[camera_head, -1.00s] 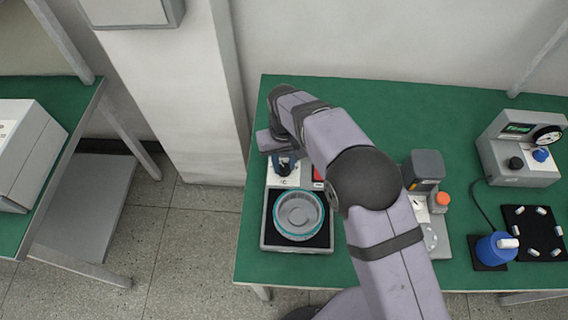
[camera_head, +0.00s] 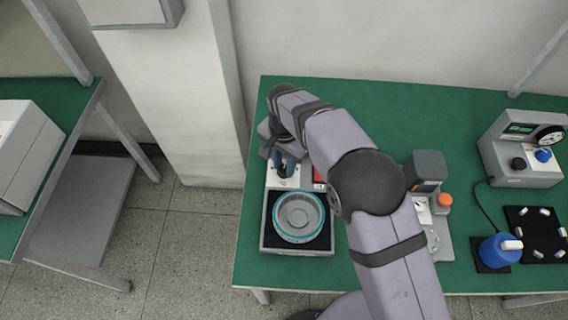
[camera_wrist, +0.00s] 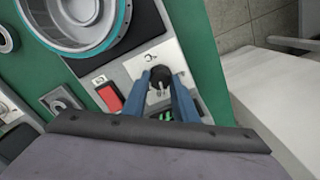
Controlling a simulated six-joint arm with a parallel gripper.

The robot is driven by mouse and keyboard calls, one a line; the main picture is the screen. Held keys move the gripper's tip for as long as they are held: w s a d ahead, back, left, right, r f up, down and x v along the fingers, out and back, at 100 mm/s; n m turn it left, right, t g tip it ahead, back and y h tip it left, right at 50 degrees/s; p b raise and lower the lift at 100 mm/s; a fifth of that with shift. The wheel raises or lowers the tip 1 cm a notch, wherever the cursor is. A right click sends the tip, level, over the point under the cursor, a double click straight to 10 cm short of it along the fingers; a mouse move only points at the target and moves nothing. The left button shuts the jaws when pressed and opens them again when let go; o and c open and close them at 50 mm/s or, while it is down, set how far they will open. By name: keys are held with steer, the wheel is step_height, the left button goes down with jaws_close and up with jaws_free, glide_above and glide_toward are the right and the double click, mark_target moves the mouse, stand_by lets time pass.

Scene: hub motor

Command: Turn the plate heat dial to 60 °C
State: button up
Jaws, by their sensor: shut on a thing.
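The plate heat dial (camera_wrist: 158,84) is a small black knob on the pale control panel of the hot plate. In the wrist view my gripper (camera_wrist: 161,80) has its two blue fingers on either side of the dial, shut on it. In the head view my gripper (camera_head: 287,172) is at the panel behind the plate, and the arm hides the dial there. A small display with green digits (camera_wrist: 166,116) is partly hidden between the fingers; I cannot read it. The hot plate (camera_head: 266,240) bears a round grey part with a teal rim (camera_head: 299,217).
A red switch (camera_wrist: 109,97) sits beside the dial on the same panel. To the right in the head view are a device with an orange knob (camera_head: 445,200), a blue bottle (camera_head: 499,250), a black mat (camera_head: 520,226) and a grey meter box (camera_head: 520,172). The back of the green table (camera_head: 420,110) is clear.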

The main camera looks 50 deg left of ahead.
mark_target(284, 167)
steer(key=shift+m, duration=1)
steer(key=o, duration=1)
steer(key=shift+o, duration=0.2)
steer(key=shift+r, duration=0.1)
steer(key=shift+r+b, duration=1.05)
steer(key=shift+r, duration=2.55)
